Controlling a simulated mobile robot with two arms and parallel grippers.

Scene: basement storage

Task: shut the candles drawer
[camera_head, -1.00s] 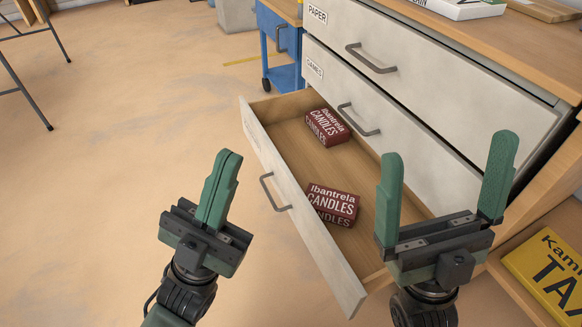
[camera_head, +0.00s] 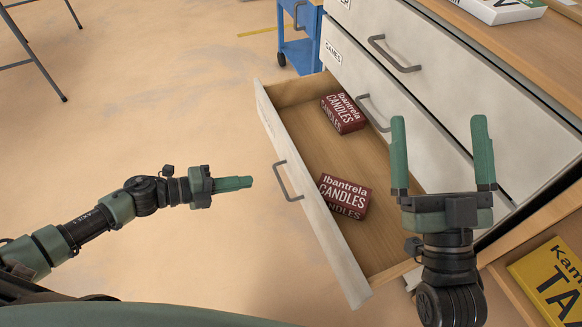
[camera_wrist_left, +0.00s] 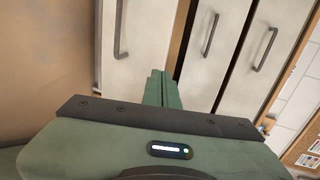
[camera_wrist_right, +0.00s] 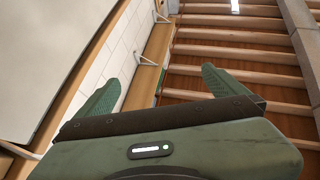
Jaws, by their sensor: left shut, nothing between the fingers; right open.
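The candles drawer (camera_head: 318,215) is pulled out of the pale cabinet, with two dark red candle boxes (camera_head: 343,113) (camera_head: 344,196) inside. Its grey handle (camera_head: 287,181) is on the front panel. My left gripper (camera_head: 250,182) is shut and empty, just left of the handle and pointing at the drawer front; I cannot tell if it touches. The left wrist view shows its closed fingers (camera_wrist_left: 161,88) in front of the drawer fronts. My right gripper (camera_head: 441,155) is open and empty above the drawer's right end, close to the cabinet; its fingers also show in the right wrist view (camera_wrist_right: 156,92).
The closed games drawer (camera_head: 385,100) and another closed drawer (camera_head: 450,80) are above. A blue cart (camera_head: 300,40) stands behind. A yellow box (camera_head: 550,280) lies on a shelf at right.

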